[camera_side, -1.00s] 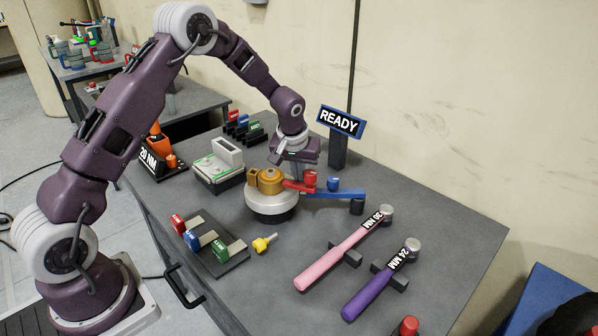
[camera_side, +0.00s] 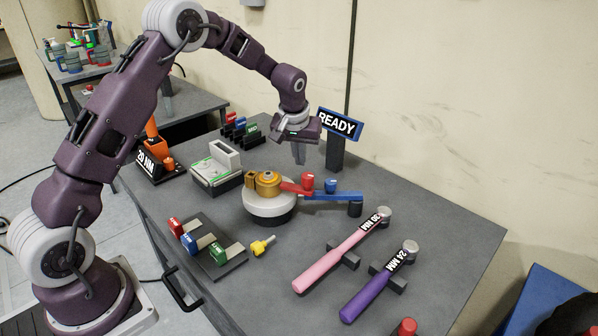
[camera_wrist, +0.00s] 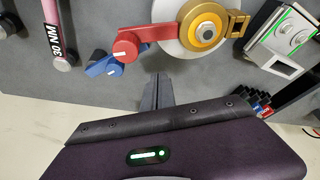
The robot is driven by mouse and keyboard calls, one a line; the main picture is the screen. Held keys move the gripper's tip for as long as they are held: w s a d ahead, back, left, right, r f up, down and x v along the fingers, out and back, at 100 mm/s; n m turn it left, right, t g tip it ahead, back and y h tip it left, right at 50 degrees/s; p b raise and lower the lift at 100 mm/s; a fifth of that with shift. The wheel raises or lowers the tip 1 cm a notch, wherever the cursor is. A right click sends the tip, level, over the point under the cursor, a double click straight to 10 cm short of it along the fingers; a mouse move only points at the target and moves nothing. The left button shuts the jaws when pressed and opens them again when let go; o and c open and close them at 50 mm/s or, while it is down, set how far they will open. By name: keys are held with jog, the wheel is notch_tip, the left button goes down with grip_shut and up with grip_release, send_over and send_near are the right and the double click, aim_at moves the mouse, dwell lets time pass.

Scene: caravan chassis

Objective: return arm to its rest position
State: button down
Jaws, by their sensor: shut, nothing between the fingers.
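My gripper (camera_side: 299,153) is shut and empty. It hangs in the air above the table, behind the round fixture and left of the READY sign. In the wrist view its fingertips (camera_wrist: 160,77) are together, apart from the parts below. The fixture has a pale round base (camera_side: 269,205), a gold hub (camera_side: 267,182), a red lever (camera_side: 297,187) and a blue lever (camera_side: 335,196). The red lever also shows in the wrist view (camera_wrist: 140,38), pointing left from the hub.
The READY sign (camera_side: 339,124) stands close to my gripper's right.

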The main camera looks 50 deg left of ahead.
jog(key=s+d+r+m+t, duration=0.1)
jog(key=s+d+r+m, duration=0.4)
jog(key=s+r, duration=1.2)
jog(key=s+d+h, duration=0.1)
jog(key=s+d, duration=0.3)
jog(key=s, duration=0.6)
jog(key=s+d+m+t+h, duration=0.1)
jog(key=s+d, duration=0.2)
jog(key=s, duration=0.8)
jog(key=shift+s+d+r, duration=0.15)
jog(key=shift+d, duration=0.25)
